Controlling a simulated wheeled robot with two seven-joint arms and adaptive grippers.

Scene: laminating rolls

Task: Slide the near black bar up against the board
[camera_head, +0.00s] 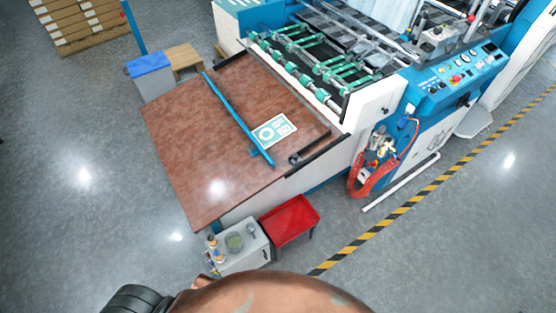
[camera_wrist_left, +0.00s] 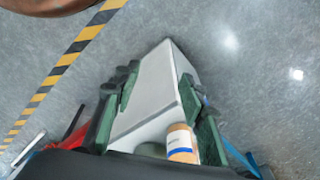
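The near black bar (camera_head: 312,146) lies on the brown table top (camera_head: 185,140), close to its right edge beside the machine. A flat white board with blue print (camera_head: 285,124) lies to its left, with a gap of brown table between them. A long blue bar (camera_head: 228,107) runs across the table along the board's left side. A far black bar (camera_head: 231,60) lies at the table's back edge. My left gripper (camera_wrist_left: 158,80) shows in the left wrist view with its fingers apart; a grey cabinet appears beyond them. I do not see my right gripper.
The grey cabinet (camera_head: 246,258) with jars on top and a red stool (camera_head: 291,220) stand by the table's near corner. The blue and white machine (camera_head: 415,115) borders the table's right side. Open floor lies to the left.

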